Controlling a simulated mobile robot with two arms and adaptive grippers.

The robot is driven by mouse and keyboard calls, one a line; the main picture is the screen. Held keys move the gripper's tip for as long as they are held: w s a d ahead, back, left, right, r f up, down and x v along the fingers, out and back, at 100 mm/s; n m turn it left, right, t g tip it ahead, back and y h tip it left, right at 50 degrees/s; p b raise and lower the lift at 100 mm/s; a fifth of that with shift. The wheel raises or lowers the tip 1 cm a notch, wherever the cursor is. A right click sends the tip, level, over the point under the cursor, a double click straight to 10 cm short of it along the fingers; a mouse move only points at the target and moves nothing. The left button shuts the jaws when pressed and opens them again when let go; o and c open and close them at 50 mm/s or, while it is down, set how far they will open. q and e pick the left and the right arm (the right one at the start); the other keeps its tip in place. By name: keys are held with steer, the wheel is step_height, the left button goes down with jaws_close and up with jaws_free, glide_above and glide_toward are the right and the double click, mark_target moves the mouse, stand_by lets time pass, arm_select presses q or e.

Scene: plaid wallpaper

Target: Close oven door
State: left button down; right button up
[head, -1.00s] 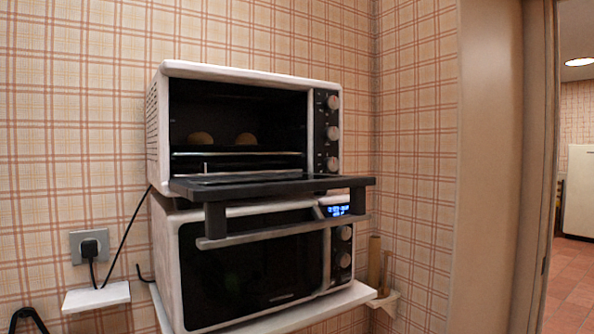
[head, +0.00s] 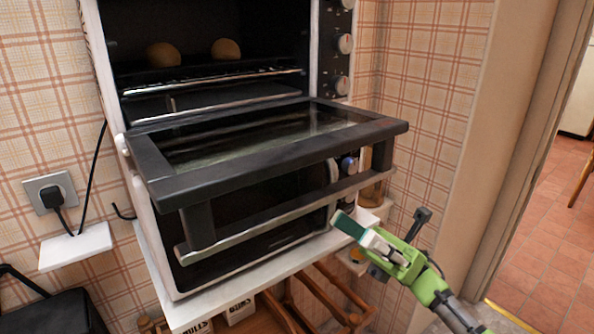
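The upper oven (head: 312,50) has its dark glass door (head: 265,145) folded down, open and roughly level. The door's long grey handle bar (head: 275,222) hangs below it, in front of the lower oven (head: 262,205). My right gripper (head: 386,222), green with a teal fingertip pad, is at the lower right in the head view. Its fingers are spread and empty. It is below the door's right front corner, near the right end of the handle bar; I cannot tell whether it touches it. My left gripper is not in view.
Two round buns (head: 195,51) sit on the rack inside the upper oven. A white shelf (head: 235,282) carries the ovens. A socket with a black plug (head: 50,195) is on the left wall. A doorway with red tiles (head: 550,235) opens at the right.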

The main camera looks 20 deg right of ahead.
mark_target(309, 198)
steer(key=p+x, duration=0.2)
steer(key=x, duration=0.2)
steer(key=p+x, duration=0.2)
steer(key=x, duration=0.3)
steer(key=p+x, duration=0.2)
steer(key=x, duration=0.2)
steer(key=shift+s+d+r, duration=0.1)
steer(key=shift+s+r, duration=0.1)
steer(key=shift+s, duration=0.15)
steer(key=shift+a+r, duration=0.2)
steer(key=shift+a, duration=0.1)
jaws_close()
